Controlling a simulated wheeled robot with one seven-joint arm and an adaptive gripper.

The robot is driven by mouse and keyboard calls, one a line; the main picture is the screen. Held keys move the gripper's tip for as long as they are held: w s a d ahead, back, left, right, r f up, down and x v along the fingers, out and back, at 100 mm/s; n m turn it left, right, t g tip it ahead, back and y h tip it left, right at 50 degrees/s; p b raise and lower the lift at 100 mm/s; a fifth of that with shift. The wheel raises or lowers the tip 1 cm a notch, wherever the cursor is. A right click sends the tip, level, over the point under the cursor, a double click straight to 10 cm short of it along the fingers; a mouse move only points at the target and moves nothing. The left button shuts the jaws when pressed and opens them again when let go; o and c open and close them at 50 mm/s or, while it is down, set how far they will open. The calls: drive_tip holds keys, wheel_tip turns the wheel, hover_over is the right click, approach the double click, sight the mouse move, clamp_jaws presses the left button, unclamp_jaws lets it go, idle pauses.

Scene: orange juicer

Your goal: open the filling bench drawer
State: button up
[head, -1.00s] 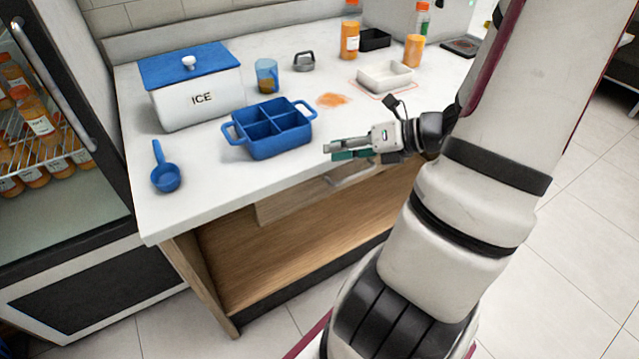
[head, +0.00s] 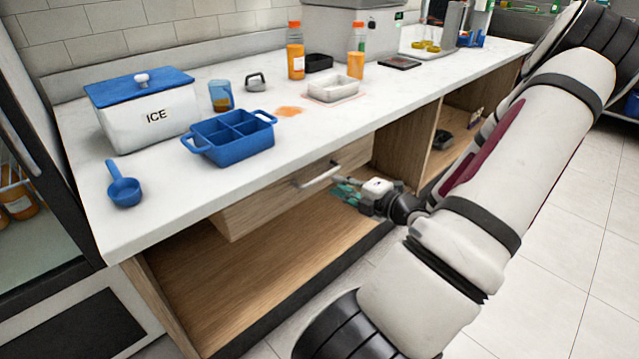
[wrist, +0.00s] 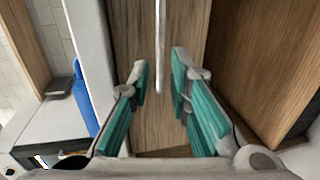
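The filling bench drawer has a wooden front (head: 262,199) just under the white counter's front edge. Its pale bar handle (head: 318,177) stands out from the front. My gripper (head: 343,190) is beside the handle, just right of and below it in the head view, under counter height. In the wrist view, my gripper (wrist: 158,80) is open, with its teal-padded fingers spread and nothing held. The handle (wrist: 160,45) shows there as an upright bar, lined up with the gap between the fingertips and seemingly beyond them. The drawer front (wrist: 142,122) fills the view behind.
On the counter (head: 180,200) stand an ICE bin (head: 150,118), a blue divided caddy (head: 232,140), a blue scoop (head: 125,190), a jug (head: 221,96) and a white tray (head: 334,88). Below the drawer is an open wooden shelf (head: 265,275). Tiled floor (head: 560,230) is clear at right.

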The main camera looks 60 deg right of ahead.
sight(322, 178)
drive_tip(key=b+x, duration=0.2)
drive_tip(key=x, duration=0.6)
drive_tip(key=shift+a, duration=0.1)
clamp_jaws()
